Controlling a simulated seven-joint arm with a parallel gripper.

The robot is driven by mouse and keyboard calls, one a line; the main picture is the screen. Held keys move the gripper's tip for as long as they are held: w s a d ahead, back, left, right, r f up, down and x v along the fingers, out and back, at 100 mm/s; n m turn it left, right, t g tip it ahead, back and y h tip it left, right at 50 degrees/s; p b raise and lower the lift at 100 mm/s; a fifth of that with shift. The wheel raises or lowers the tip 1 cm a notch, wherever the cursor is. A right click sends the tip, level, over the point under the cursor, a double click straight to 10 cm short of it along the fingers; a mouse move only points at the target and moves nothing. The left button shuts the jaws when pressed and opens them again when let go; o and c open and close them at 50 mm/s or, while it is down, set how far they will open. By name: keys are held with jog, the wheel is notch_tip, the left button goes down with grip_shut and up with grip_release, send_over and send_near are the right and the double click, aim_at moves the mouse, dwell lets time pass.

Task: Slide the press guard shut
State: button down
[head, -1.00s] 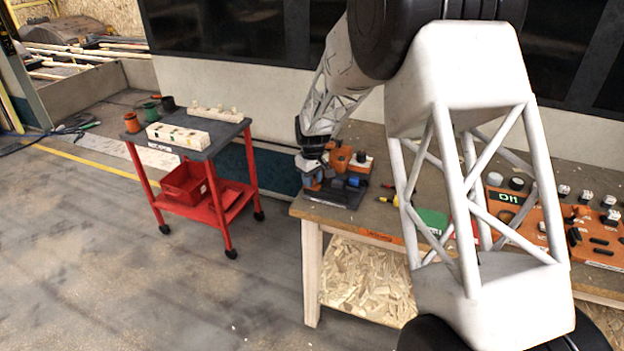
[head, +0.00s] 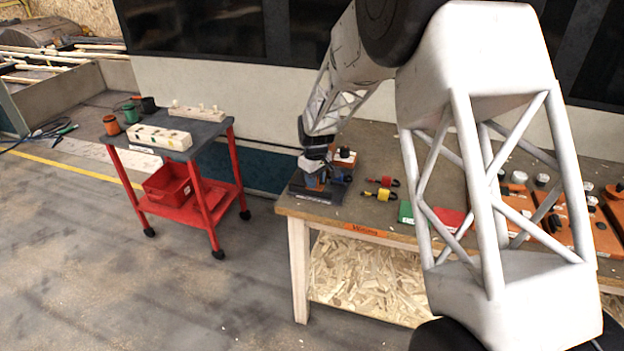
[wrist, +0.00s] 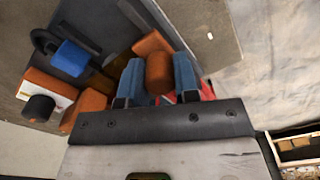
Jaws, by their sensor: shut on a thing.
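My gripper (wrist: 158,80) has its two blue fingers on either side of an orange rounded handle (wrist: 158,72), shut on it. In the head view my gripper (head: 317,182) is low over the press fixture at the left end of the workbench. The press fixture has a dark base plate (head: 316,195), which also shows in the wrist view (wrist: 85,20). Orange blocks (wrist: 86,106) stand on it, and a blue padlock-like piece (wrist: 70,56) with a dark loop lies beside them. My arm hides much of the fixture in the head view, so how far the guard is closed cannot be told.
A white-topped orange block with a black knob (wrist: 38,107) stands close to my gripper. Red and yellow padlocks (head: 382,194) lie right of the fixture on the workbench (head: 350,222). A red trolley (head: 205,225) stands to the left, with open floor between.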

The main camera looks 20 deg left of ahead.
jog(key=shift+d+f, duration=0.1)
jog(key=shift+d, duration=0.1)
jog(key=c, duration=0.8)
grip_release()
jog(key=shift+c, duration=0.2)
jog(key=shift+r, duration=0.2)
jog(key=shift+r, duration=3.75)
